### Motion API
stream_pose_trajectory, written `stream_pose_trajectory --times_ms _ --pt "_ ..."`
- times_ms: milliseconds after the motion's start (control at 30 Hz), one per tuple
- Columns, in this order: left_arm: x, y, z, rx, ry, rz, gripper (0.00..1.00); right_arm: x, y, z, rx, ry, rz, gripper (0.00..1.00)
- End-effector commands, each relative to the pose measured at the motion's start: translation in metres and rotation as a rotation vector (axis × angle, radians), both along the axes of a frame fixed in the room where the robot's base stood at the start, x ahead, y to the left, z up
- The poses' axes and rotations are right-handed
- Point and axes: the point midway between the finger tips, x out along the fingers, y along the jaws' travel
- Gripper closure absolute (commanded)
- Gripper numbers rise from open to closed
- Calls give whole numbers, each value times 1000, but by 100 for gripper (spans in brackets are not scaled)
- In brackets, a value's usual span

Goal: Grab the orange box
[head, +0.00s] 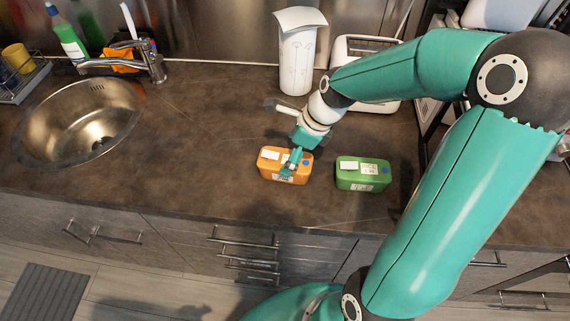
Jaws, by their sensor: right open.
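The orange box (271,165) with white labels and a blue spot sits on the dark countertop, left of a similar green box. My right gripper (291,163) is directly over the orange box, with its teal fingers at the right part of the box top. It is open. I cannot tell whether the fingers touch the box. The gripper hides part of the box's top. My left gripper does not show.
The green box (362,174) stands close to the right of the orange box. A white paper towel holder (297,55) and a white toaster (358,62) stand behind. A sink (84,122) with a faucet (148,62) is at left. The counter between sink and boxes is clear.

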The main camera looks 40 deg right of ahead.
Motion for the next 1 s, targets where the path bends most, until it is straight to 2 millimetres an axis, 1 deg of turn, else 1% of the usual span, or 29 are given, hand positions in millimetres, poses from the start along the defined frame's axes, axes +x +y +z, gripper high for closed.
stream_pose_trajectory --times_ms 100,233,333,533,867,900,967,1000 --pt "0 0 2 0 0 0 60 2 4 -18 3 6 1 0" --pt "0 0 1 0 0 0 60 8 7 -32 2 3 2 0" --pt "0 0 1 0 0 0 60 10 7 -36 0 1 0 0" --pt "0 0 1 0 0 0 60 10 7 -36 -1 1 0 0" --pt "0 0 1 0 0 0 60 10 7 -36 -1 1 1 55" --pt "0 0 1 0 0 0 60 10 7 -36 -1 1 1 62" --pt "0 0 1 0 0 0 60 10 7 -36 -1 1 1 72" --pt "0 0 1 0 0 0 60 10 7 -36 -1 1 1 78"
